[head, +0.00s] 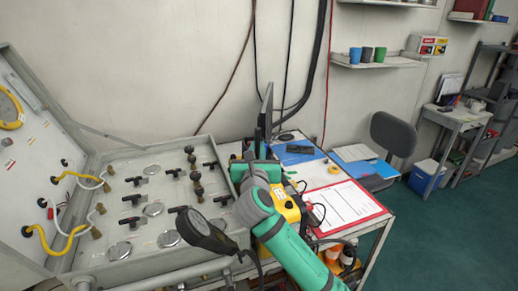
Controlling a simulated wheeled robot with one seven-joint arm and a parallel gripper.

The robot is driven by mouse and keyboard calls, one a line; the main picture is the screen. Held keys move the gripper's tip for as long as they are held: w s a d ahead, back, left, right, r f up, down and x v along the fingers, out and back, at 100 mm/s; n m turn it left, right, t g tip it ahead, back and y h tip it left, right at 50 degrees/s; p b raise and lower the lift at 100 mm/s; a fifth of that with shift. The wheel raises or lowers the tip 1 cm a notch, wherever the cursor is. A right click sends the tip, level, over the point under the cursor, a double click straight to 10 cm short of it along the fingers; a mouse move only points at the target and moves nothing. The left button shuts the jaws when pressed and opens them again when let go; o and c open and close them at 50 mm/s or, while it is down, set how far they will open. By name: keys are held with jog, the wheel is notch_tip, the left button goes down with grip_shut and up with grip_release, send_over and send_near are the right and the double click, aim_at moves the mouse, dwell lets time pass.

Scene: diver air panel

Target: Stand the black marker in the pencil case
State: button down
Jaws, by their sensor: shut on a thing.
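My gripper (259,145) is at the end of the green and grey arm, over the left part of the white table (366,225). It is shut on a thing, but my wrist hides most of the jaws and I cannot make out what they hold. I cannot pick out the black marker for sure.
The grey air panel (125,167) with black valves fills the left. A red-edged clipboard (345,203) and a yellow device (288,208) lie right of my arm. A thin upright dark panel (267,105) stands behind my gripper. A chair (392,135) stands beyond the table.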

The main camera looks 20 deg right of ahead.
jog(key=shift+w+a+f, duration=0.25)
jog(key=shift+w+f, duration=0.05)
jog(key=shift+f, duration=0.3)
jog(key=shift+a, duration=0.15)
jog(key=shift+s+d+f, duration=0.1)
jog(key=shift+s+d, duration=0.1)
jog(key=shift+d, duration=0.15)
jog(key=shift+s+f, duration=0.15)
jog(key=shift+d+f, duration=0.1)
dwell(0.6)
jog(key=c, duration=1.7)
grip_release()
jog(key=shift+o, duration=0.2)
